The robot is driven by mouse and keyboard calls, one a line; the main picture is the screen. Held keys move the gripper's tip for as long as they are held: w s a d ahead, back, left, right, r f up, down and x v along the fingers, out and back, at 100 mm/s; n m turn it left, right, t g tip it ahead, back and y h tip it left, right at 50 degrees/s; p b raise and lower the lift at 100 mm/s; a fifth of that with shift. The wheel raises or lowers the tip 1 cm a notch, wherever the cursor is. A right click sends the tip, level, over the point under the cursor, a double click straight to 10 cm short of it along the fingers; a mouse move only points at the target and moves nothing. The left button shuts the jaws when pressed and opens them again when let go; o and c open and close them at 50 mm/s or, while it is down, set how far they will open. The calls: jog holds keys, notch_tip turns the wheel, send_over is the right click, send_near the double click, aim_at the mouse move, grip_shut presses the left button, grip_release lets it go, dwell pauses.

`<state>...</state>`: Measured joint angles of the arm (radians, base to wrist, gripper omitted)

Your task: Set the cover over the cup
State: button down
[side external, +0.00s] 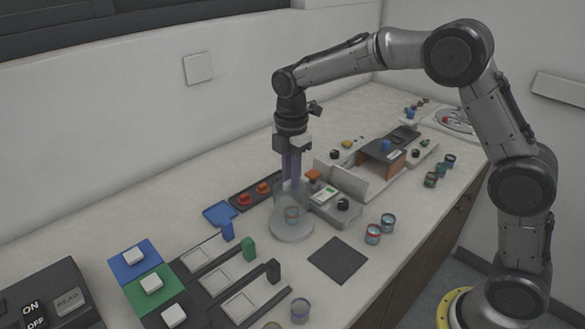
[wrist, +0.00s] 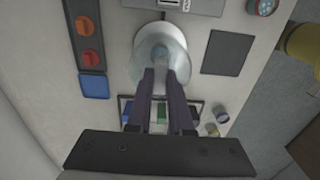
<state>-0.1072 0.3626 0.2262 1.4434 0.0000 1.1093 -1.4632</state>
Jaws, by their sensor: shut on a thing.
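My gripper (side external: 291,178) points down and is shut on the clear cover (side external: 281,203), near its top. The cover is a see-through upright piece above a round pale plate (side external: 292,234). The cup (side external: 292,214) shows through the cover's wall, low down over the plate. I cannot tell whether the cover's rim touches the plate. In the wrist view my fingers (wrist: 166,74) reach to the pale, translucent cover (wrist: 178,62), with the round plate (wrist: 146,36) behind it. The cup cannot be made out clearly there.
A dark square mat (side external: 338,260) lies right of the plate, with small jars (side external: 373,234) behind it. A dark strip with red and orange knobs (side external: 254,192) and a blue tray (side external: 220,213) lie to the left. A grey device (side external: 328,199) stands close behind the plate.

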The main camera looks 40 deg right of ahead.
aim_at(291, 193)
jog(key=shift+f, duration=2.25)
jog(key=shift+f, duration=0.2)
dwell(0.5)
jog(key=shift+c, duration=1.3)
grip_release()
jog(key=shift+r, duration=3.55)
grip_shut()
